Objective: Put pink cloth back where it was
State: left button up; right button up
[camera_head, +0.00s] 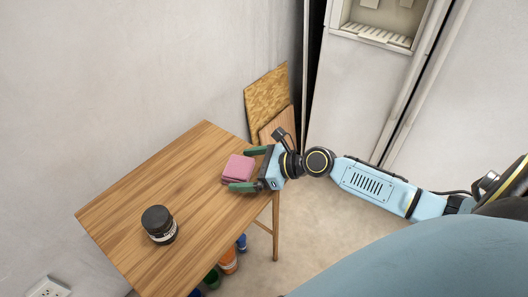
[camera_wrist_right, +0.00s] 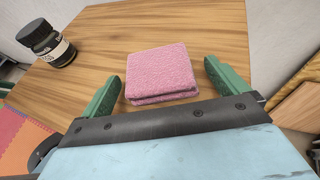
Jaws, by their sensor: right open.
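The pink cloth (camera_head: 238,168) is a folded square lying flat on the wooden table (camera_head: 160,189), near its right edge. In the right wrist view the cloth (camera_wrist_right: 160,73) lies ahead of my right gripper, between the lines of its two green fingers. My right gripper (camera_head: 249,170) is open, with one finger on each side of the cloth's near part. The right wrist view shows bare wood between the cloth and the fingers (camera_wrist_right: 166,88), so they do not appear to press on it. My left gripper is not in view.
A dark jar (camera_head: 159,225) with a white label stands on the table's front left part. Wooden boards (camera_head: 267,98) lean against the wall behind the table. Coloured containers (camera_head: 228,261) stand on the floor under it. The table's middle is clear.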

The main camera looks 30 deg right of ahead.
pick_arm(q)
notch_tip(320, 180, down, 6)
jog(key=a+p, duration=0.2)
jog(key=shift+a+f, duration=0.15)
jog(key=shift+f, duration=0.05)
pick_arm(e)
jog(key=v, duration=1.1)
jog(key=shift+s+r, duration=0.25)
